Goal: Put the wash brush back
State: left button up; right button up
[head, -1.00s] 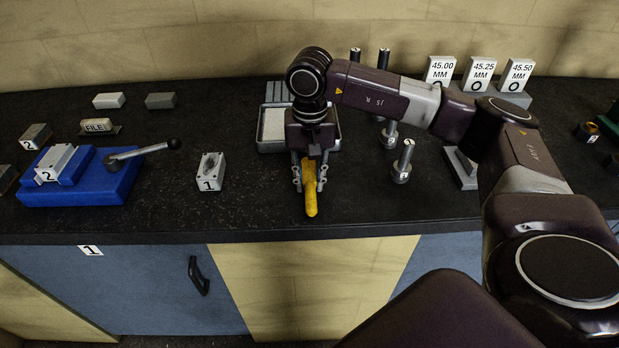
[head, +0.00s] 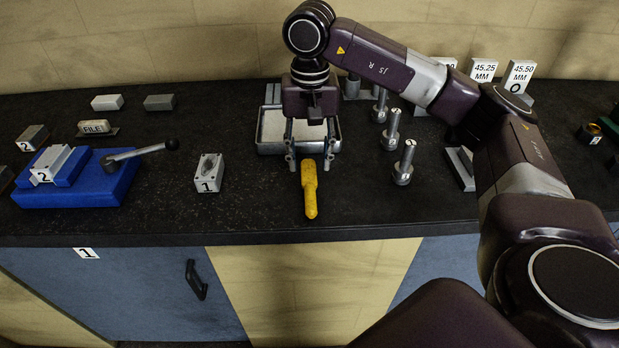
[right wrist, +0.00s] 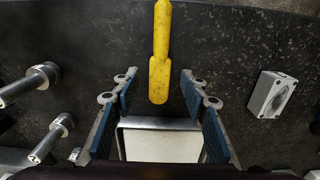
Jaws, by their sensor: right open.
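The wash brush appears as a yellow-handled tool (head: 310,188) lying on the dark bench top near its front edge; no bristles can be made out. It also shows in the right wrist view (right wrist: 159,60), ahead of the fingertips. My right gripper (head: 309,160) is open and empty above the bench, with its fingers pointing down just behind the yellow tool. In the right wrist view the open fingers (right wrist: 159,92) stand on either side of the tool's near end, not touching it. My left gripper is not in view.
A metal tray (head: 268,148) with a pale inside lies behind the tool. Several metal plug gauges (head: 404,165) stand to the right. A small block marked 1 (head: 208,173) and a blue fixture with a lever (head: 85,188) are to the left. Bench around the tool is clear.

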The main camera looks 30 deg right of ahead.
aim_at(310, 180)
notch_tip(310, 180, up, 5)
jog(key=shift+r, duration=0.1)
dwell(0.7)
